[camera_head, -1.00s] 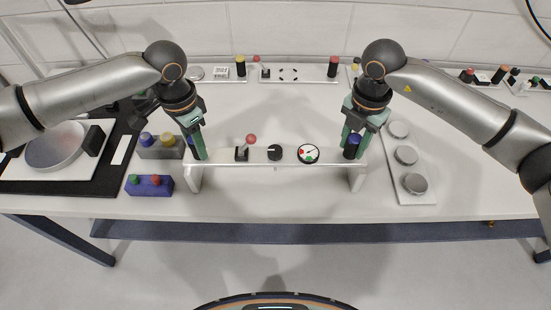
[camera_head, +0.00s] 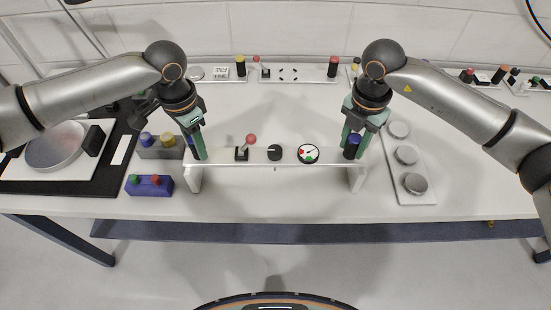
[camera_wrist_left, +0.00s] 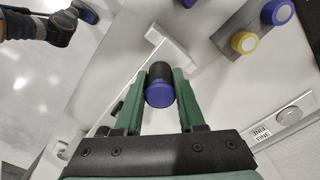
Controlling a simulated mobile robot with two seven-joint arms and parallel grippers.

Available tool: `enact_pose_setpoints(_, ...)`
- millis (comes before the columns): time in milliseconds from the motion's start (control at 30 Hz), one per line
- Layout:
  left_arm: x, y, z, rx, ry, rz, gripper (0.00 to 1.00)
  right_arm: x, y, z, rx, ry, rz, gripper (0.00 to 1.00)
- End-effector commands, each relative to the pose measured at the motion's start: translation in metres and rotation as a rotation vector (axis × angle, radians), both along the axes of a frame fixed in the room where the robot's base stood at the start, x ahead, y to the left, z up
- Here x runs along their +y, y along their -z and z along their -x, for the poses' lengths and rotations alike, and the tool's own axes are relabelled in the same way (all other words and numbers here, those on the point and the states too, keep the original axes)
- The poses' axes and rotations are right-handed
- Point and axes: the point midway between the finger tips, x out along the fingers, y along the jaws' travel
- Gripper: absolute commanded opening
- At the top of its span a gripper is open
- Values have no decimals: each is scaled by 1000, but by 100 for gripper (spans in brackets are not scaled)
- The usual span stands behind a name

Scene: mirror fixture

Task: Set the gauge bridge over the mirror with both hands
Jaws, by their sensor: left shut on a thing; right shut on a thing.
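The gauge bridge (camera_head: 226,158) is a long white bar with a leg at each end. It carries a red-tipped lever, a black knob and a round dial (camera_head: 308,154). My left gripper (camera_head: 196,150) is shut on the dark, blue-capped post at its left end; the left wrist view shows this post (camera_wrist_left: 160,88) between the green fingers. My right gripper (camera_head: 352,148) is shut on the matching post at the right end. A round grey disc, apparently the mirror (camera_head: 54,148), lies on a white plate at the left, apart from the bridge. I cannot tell whether the legs touch the table.
A grey block (camera_head: 160,152) with blue and yellow buttons and a blue block (camera_head: 149,187) with red and green buttons sit between the disc and the bridge. A white panel (camera_head: 421,199) with round discs lies right of the bridge. More panels line the back wall.

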Motion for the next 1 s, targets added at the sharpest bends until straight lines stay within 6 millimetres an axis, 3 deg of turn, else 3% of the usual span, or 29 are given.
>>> enact_pose_setpoints(367, 0, -9, -1, -5, -3, 1, 0, 0, -8, -1, -2, 0, -1, 0)
enact_pose_setpoints(1000, 1, -52, -1, -4, -3, 1, 0, 0, -52, 0, -1, 0, 0, 0)
